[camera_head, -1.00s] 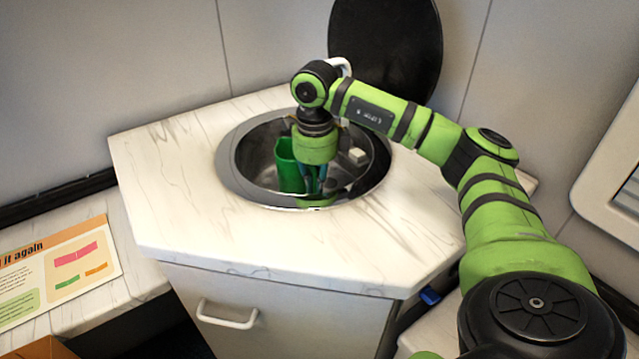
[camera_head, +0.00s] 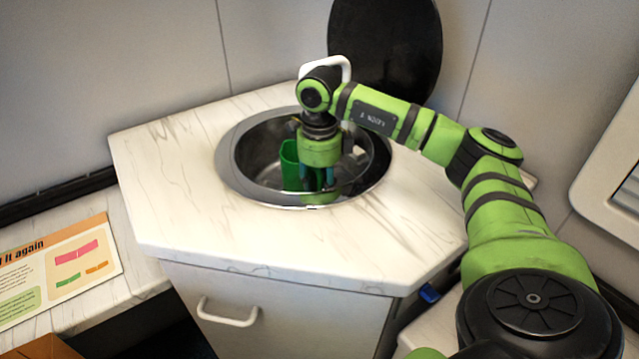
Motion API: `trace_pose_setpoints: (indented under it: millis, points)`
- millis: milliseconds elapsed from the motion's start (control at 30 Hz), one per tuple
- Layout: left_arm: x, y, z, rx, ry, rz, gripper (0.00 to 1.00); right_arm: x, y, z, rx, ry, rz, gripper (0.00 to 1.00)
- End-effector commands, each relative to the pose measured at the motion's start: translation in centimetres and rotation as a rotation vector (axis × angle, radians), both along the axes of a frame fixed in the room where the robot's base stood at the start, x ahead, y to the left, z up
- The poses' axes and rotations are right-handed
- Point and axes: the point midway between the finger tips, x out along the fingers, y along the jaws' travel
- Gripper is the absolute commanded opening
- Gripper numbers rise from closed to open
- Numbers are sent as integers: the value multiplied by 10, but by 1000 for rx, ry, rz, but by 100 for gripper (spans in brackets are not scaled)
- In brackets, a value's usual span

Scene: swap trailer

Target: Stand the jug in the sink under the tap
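The green jug (camera_head: 290,164) stands about upright inside the round steel sink (camera_head: 238,175), left of the middle. My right gripper (camera_head: 320,184) points down into the sink just to the right of the jug. It seems shut on the jug's near-right side, where a handle could be; the grip itself is hidden by the gripper body. The tap (camera_head: 338,62) shows as a white arch behind my wrist; its outlet is hidden. My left gripper is not in view.
The sink sits in a pale marble-patterned counter (camera_head: 185,205), whose left and front parts are clear. A round black lid (camera_head: 385,45) stands against the back wall. A printed board (camera_head: 60,268) lies at the lower left. A drawer handle (camera_head: 228,313) is below the counter.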

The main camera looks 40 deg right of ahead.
Motion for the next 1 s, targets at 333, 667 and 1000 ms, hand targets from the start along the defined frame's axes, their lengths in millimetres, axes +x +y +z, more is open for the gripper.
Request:
trace_pose_setpoints:
  millis: [333, 667, 1000]
  points:
    - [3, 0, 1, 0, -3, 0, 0, 1, 1, 36, 1, -5, 1, 35]
    - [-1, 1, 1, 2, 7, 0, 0, 0, 1, 75, 0, -1, 0, 35]
    - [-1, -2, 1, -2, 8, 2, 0, -1, 1, 77, 0, 0, 0, 35]
